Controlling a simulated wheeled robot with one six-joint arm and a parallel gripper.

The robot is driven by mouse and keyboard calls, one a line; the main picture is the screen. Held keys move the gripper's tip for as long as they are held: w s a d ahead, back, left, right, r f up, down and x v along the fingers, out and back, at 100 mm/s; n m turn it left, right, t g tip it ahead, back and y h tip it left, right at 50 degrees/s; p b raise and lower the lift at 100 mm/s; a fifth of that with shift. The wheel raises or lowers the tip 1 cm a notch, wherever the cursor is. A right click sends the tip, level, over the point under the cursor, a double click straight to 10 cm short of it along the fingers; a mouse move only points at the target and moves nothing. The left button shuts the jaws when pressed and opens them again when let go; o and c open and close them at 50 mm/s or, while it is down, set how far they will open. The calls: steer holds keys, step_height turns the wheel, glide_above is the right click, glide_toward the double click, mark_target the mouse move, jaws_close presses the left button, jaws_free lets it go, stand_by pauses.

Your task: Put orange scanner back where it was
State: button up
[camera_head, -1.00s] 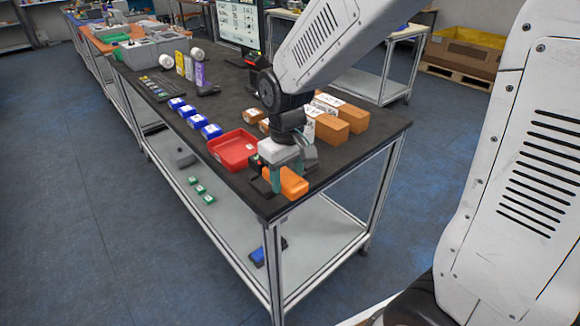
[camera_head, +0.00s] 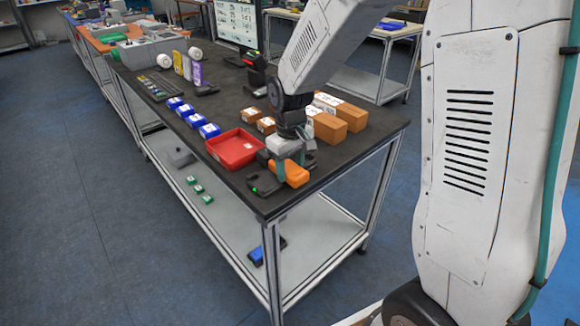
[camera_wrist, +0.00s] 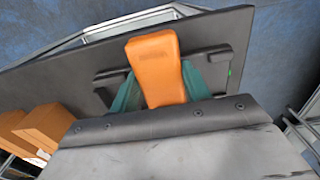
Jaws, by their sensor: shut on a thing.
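The orange scanner (camera_head: 295,174) is in my gripper (camera_head: 285,168) near the front right corner of the black worktable (camera_head: 330,165). The teal fingers are shut on its sides. In the wrist view the scanner (camera_wrist: 153,62) sticks out between the fingers of my gripper (camera_wrist: 160,90), over the dark tabletop. A black cradle-like base (camera_head: 262,186) with a small green light lies on the table just left of the scanner in the head view. Whether the scanner touches the table is hard to tell.
A red tray (camera_head: 234,148) is left of my gripper, with blue boxes (camera_head: 209,131) in a row beyond. Brown boxes (camera_head: 330,128) stand behind my gripper. A black stand (camera_head: 256,72) is farther back. The table's front corner edge is close.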

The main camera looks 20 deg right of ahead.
mark_target(290, 168)
steer(key=shift+f, duration=0.1)
steer(key=o, duration=0.9)
steer(key=shift+c, duration=0.2)
step_height(290, 168, up, 11)
steer(key=s+d+r+m, duration=0.1)
steer(key=s+r, duration=0.2)
steer(key=s, duration=1)
steer(key=s+d+r+m+t, duration=0.1)
steer(key=s+r+m, duration=0.1)
steer(key=s, duration=1.2)
steer(key=shift+r+m, duration=0.3)
steer(key=shift+r, duration=0.1)
